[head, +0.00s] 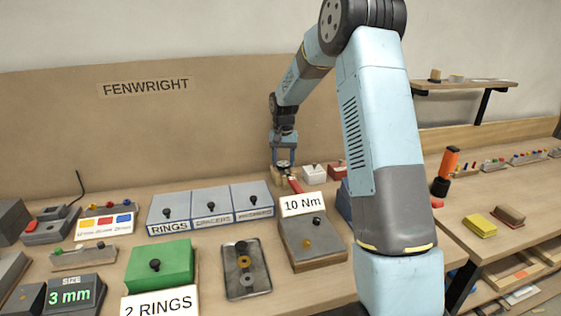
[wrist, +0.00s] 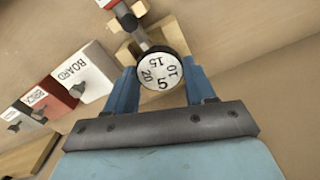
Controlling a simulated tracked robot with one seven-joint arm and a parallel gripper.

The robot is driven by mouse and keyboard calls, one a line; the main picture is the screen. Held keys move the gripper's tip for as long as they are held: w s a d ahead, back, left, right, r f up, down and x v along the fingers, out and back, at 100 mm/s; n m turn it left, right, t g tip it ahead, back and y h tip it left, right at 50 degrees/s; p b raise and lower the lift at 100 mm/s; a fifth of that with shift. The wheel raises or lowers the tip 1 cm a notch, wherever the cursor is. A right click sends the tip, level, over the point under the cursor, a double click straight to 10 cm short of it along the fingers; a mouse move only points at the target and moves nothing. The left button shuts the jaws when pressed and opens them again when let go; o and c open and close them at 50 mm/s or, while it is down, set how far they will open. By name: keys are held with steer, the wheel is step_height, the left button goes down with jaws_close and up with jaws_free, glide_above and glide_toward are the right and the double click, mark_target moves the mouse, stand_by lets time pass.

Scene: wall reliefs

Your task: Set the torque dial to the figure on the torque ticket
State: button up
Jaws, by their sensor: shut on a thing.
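The torque ticket (head: 303,204) is a white card reading "10 Nm", standing at the back of a grey-topped wooden block. The torque dial (wrist: 160,72) is a round white face with a dark rim, marked 5, 10, 15 and 20. The 15 lies towards the tool's shaft, the 5 towards my wrist; I cannot make out an index mark. In the head view the dial (head: 284,163) is small, at the end of a red-handled tool (head: 294,184) on a wooden rest. My gripper (head: 284,154) is shut on the dial, its blue fingers either side of it.
White (head: 313,174) and red (head: 337,170) knobbed boxes stand just right of the dial; the white one reads BOARD in the wrist view. The backboard is close behind.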

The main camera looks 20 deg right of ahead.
mark_target(283, 163)
stand_by(0.4)
steer(key=o, duration=1)
steer(key=shift+o, duration=0.2)
step_height(283, 163, up, 14)
steer(key=shift+f, duration=0.15)
